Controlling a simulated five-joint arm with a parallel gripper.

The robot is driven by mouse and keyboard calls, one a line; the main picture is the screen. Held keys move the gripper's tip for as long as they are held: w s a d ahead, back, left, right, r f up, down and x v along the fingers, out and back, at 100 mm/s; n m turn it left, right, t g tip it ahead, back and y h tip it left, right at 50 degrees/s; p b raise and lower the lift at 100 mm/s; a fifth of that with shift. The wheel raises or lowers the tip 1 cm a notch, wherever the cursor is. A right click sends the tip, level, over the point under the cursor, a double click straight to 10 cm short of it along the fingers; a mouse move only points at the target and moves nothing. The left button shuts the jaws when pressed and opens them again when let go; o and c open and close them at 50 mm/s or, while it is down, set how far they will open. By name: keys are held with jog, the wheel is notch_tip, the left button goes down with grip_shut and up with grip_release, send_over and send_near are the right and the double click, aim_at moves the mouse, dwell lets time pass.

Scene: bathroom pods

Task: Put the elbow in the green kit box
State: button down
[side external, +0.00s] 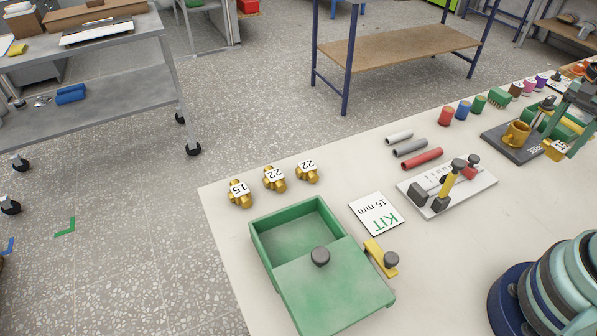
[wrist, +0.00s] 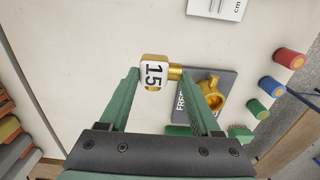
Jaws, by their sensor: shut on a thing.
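The green kit box (side external: 376,292) stands at the front of the bench in the side view. My gripper (side external: 562,146) is at the right side of the bench, far from the box. It is shut on a brass elbow (wrist: 154,60) with a white "15" tag, held between the green fingers in the wrist view. The elbow (side external: 553,150) shows only partly in the side view.
Brass fittings tagged 15 (side external: 240,194), 22 (side external: 274,178) and 22 (side external: 307,171) stand behind the box. A dark plate with a brass cup (side external: 516,133) is near my gripper.

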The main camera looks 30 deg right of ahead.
notch_tip(320, 180, up, 9)
jog(key=w+a+r+n, duration=0.2)
jog(key=w+a+n, duration=0.8)
jog(key=w+a, duration=0.1)
jog(key=w+a+n, duration=0.5)
jog(key=a+n, duration=0.3)
jog(key=a, duration=0.4)
jog(key=n, duration=1.8)
send_over(316, 239)
notch_tip(316, 239, down, 20)
jog(key=shift+r, duration=0.15)
jog(key=shift+c, duration=1.8)
grip_release()
